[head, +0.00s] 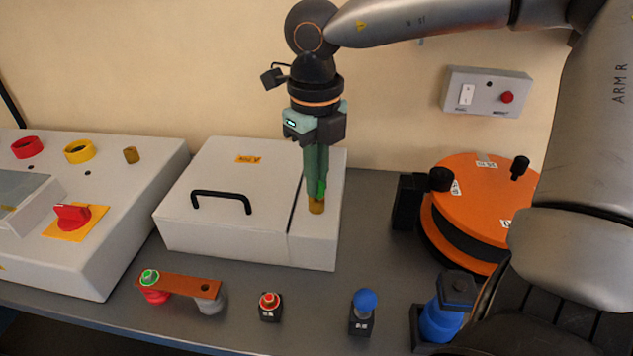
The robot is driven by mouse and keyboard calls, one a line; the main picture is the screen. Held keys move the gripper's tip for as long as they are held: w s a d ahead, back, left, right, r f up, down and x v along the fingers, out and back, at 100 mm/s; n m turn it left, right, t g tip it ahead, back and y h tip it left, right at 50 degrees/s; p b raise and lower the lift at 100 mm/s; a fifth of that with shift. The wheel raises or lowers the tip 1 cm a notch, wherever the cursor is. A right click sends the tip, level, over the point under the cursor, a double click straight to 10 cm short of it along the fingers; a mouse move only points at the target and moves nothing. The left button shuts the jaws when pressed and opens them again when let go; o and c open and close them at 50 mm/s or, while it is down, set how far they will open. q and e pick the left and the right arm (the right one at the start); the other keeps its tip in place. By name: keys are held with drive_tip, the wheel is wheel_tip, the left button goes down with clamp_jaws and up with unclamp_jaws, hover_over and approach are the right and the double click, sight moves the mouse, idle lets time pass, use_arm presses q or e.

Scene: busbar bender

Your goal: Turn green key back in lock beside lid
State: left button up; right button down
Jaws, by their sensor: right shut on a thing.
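The green key (322,188) stands in a brass lock (316,207) on the right strip of the white box, beside the lid (225,183). My right gripper (317,185) points straight down from above and is shut on the key. Its fingers hide most of the key, so I cannot tell which way the key is turned. The lid has a black handle (221,196) and lies flat and closed. My left gripper is not in view.
A control panel with a red rotary switch (72,216) is at left. A copper-coloured bar (180,285), red button (269,301) and blue knob (365,301) line the front. An orange round machine (482,195) is at right. A wall switch box (486,92) hangs behind.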

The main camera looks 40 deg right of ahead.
drive_tip(key=n, duration=0.3)
drive_tip(key=shift+n, duration=1.4)
drive_tip(key=n, duration=0.2)
drive_tip(key=shift+n+p, duration=0.3)
drive_tip(key=shift+p, duration=0.1)
drive_tip(key=c, duration=1.5)
unclamp_jaws()
drive_tip(key=shift+n, duration=0.4)
drive_tip(key=o, duration=0.6)
